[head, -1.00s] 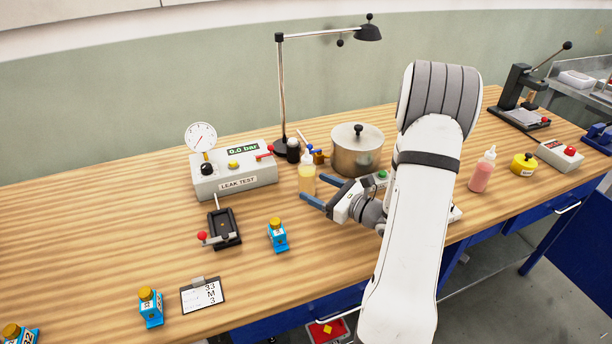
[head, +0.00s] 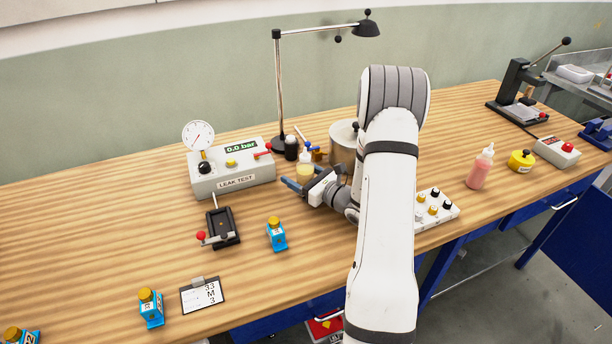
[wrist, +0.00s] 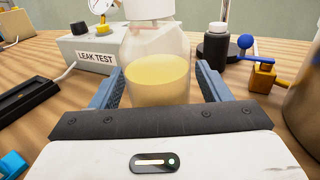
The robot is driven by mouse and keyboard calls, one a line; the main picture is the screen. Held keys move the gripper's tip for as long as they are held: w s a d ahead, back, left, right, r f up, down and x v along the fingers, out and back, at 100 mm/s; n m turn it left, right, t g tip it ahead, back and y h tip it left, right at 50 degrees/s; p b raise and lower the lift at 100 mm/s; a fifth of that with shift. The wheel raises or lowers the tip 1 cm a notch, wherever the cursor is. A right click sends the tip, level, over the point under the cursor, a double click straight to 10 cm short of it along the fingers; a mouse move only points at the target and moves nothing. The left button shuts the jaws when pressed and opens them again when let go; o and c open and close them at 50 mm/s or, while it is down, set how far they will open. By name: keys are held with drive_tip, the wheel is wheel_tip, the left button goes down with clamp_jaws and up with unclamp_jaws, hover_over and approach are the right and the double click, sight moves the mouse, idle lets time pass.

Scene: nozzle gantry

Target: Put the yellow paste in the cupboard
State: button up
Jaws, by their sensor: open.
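A clear squeeze bottle of yellow paste (head: 305,172) stands upright on the workbench, right of the leak test box. In the wrist view the bottle (wrist: 158,75) stands between the two blue fingers. My gripper (head: 292,181) is open around it, with a gap visible on the left side; whether the right finger touches is hard to tell. The fingers hide part of the bottle in the head view. No cupboard is clearly identifiable in view; blue cabinet fronts show under the bench.
The leak test box (head: 232,172) stands left of the bottle. A black bottle (head: 291,148), a lamp (head: 279,100) and a steel pot (head: 343,140) are close behind and right. A pink bottle (head: 480,168) stands farther right.

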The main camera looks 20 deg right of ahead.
drive_tip(key=shift+c, duration=0.5)
drive_tip(key=c, duration=1.2)
